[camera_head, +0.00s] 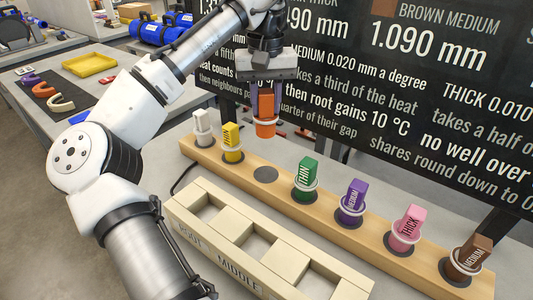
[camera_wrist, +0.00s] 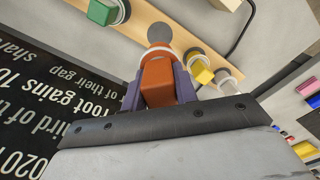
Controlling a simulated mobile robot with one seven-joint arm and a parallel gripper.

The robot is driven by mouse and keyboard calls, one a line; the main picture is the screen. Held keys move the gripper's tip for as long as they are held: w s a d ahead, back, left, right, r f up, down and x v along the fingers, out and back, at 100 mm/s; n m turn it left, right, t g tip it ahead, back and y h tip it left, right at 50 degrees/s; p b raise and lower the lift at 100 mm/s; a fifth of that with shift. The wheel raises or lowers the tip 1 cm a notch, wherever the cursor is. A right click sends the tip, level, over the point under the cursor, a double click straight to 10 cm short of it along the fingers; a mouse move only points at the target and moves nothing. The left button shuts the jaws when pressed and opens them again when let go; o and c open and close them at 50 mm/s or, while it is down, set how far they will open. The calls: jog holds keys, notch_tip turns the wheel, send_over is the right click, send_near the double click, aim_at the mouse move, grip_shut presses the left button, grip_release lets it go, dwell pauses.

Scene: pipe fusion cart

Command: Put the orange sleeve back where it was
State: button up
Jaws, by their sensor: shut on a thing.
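The orange sleeve (camera_head: 265,115) is held upright in my gripper (camera_head: 265,95), above the wooden rack (camera_head: 330,222). The wrist view shows the sleeve (camera_wrist: 157,84) between my two purple fingers. A bare dark round spot (camera_head: 265,174) on the rack lies between the yellow sleeve (camera_head: 232,143) and the green THIN sleeve (camera_head: 305,178). The same spot (camera_wrist: 160,34) shows just beyond the held sleeve in the wrist view. The sleeve is apart from the rack.
White (camera_head: 203,128), purple (camera_head: 351,202), pink (camera_head: 406,228) and brown (camera_head: 467,259) sleeves stand along the rack. A beige tray (camera_head: 222,228) with open compartments is in front. A black text board (camera_head: 440,100) rises behind. A yellow tray (camera_head: 90,64) is on the far left table.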

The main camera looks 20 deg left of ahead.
notch_tip(320, 180, down, 12)
jog(key=shift+f+p, duration=0.2)
jog(key=shift+p, duration=0.45)
jog(key=shift+f, duration=0.15)
jog(key=o, duration=1.1)
notch_tip(320, 180, up, 12)
jog(key=shift+r+b, duration=0.2)
jog(key=shift+b, duration=0.35)
